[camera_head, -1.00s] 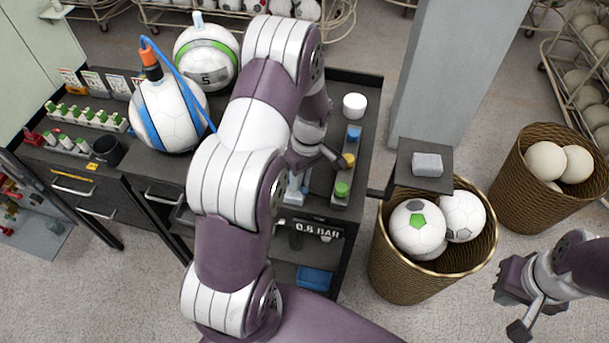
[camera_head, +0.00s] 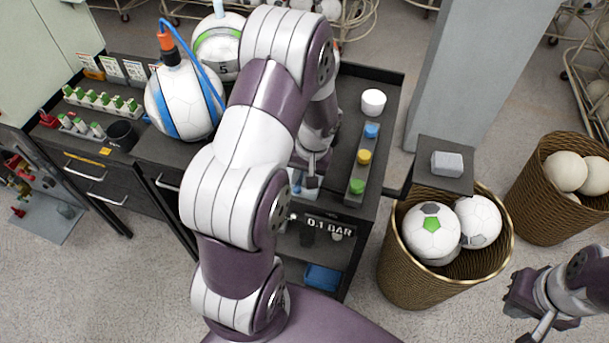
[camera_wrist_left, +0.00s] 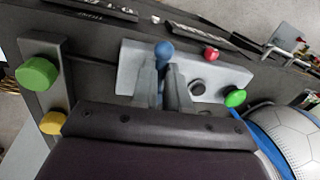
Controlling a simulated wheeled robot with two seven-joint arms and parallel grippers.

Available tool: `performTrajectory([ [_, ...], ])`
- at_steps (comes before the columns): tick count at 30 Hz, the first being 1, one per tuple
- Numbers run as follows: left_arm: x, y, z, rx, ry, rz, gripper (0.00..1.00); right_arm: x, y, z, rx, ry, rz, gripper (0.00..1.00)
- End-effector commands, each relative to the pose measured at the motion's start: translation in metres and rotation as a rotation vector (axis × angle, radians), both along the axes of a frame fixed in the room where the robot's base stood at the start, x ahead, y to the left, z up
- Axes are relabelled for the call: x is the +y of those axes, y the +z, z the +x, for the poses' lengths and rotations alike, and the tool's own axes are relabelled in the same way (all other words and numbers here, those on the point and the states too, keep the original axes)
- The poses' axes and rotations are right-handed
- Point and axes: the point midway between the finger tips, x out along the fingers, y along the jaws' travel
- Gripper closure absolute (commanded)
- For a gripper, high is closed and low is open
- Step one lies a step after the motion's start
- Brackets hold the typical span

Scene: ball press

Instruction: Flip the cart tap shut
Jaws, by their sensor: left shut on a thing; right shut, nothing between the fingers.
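The tap, a lever with a blue ball knob (camera_wrist_left: 163,49), stands on a light grey panel (camera_wrist_left: 222,75) on the cart. My left gripper (camera_wrist_left: 164,80) is shut on the lever, one finger on each side just below the knob. In the head view my left gripper (camera_head: 309,180) is over the cart's front edge, and my own arm hides most of the panel. The cart's sign (camera_head: 328,227) reads 0.1 BAR. My right gripper (camera_head: 516,298) is shut and empty at the lower right, away from the cart.
A strip with blue, yellow and green buttons (camera_head: 358,160) lies right of the panel. Red (camera_wrist_left: 211,54) and green (camera_wrist_left: 235,97) knobs sit close to my left fingers. A blue-banded ball (camera_head: 183,101) with a hose stands on the cart. A basket of balls (camera_head: 405,285) is to the right.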

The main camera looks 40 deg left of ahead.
Motion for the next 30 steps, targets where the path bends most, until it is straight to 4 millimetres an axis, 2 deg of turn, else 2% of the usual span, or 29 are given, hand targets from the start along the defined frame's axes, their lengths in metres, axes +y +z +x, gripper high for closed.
performTrajectory([
  [1,0.0026,0.0051,0.0056,-0.02,-0.022,0.005,1.0,0.0,0.0,0.0,0.0,0.0,0.0,1.0],
  [9,0.0061,0.0059,0.0044,-0.02,-0.113,0.006,1.0,0.0,-0.0014,0.0,0.0,0.0,0.0,1.0],
  [26,0.0068,0.0062,0.0043,-0.02,-0.139,0.006,1.0,0.0,-0.0017,0.0,0.0,0.0,0.0,1.0],
  [27,0.0068,0.0062,0.0043,-0.02,-0.139,0.006,0.73,0.0,-0.0016,0.0,0.0,0.0,0.0,1.0],
  [28,0.0068,0.0059,0.004,-0.02,-0.139,0.006,0.63,0.0,-0.0017,0.0,0.0,0.0,0.0,1.0],
  [30,0.0063,0.0048,0.0028,-0.016,-0.138,0.004,0.6,0.0,-0.0018,0.0,0.0,0.0,0.0,1.0],
])
